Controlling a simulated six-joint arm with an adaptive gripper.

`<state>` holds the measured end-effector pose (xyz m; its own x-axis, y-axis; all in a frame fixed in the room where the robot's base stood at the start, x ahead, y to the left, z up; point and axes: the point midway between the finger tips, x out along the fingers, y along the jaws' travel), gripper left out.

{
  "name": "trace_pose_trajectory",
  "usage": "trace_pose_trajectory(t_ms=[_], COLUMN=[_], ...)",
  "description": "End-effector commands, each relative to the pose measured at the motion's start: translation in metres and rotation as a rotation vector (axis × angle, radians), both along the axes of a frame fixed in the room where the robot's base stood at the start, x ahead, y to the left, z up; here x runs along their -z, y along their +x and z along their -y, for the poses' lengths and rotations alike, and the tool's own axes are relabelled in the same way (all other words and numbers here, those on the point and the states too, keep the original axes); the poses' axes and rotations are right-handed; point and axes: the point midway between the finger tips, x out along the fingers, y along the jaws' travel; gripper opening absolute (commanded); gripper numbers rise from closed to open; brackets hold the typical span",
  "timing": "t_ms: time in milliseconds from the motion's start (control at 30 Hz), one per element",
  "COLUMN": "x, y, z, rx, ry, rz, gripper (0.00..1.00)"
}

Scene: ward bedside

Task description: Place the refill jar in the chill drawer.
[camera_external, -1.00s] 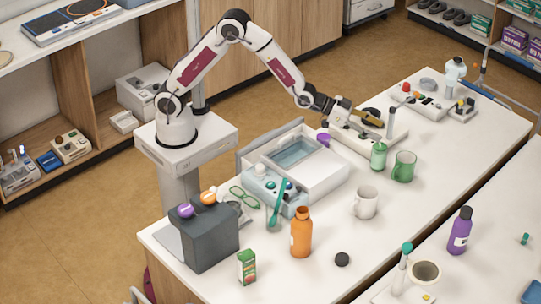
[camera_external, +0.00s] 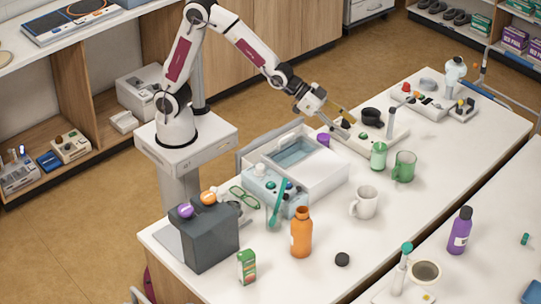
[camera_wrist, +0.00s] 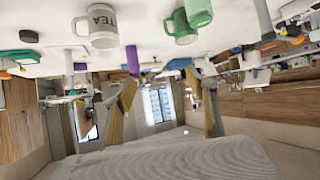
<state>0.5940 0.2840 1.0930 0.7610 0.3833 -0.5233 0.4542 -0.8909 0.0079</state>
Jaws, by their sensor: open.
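The white box (camera_external: 322,178) with an open top and pale blue inside stands mid-bench and looks like the chill drawer. Which item is the refill jar is not certain. A pale green lidded jar (camera_external: 379,157) stands right of the box, beside a green mug. A small purple piece (camera_external: 323,138) shows behind the box. My gripper (camera_external: 344,119) is open and empty, above the bench behind the box, up and left of the green jar. In the wrist view my gripper's fingers (camera_wrist: 160,84) are spread apart with nothing between them.
A green mug (camera_external: 404,167) and a white mug (camera_external: 366,203) stand right of the box. A white device (camera_external: 397,134) with a black cup (camera_external: 371,116) lies behind the green jar. An orange bottle (camera_external: 301,235) and a dark grey block (camera_external: 208,242) stand in front.

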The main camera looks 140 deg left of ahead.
Motion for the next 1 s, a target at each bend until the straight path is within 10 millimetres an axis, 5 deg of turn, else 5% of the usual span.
trace_pose_trajectory(t_ms=[467,1000], x=[-0.038,-0.05], y=[-0.065,-0.175], z=[0.112,0.211], rx=[0.141,0.288], ry=[-0.059,-0.1], rz=[-0.128,-0.288], gripper=[0.56,0.56])
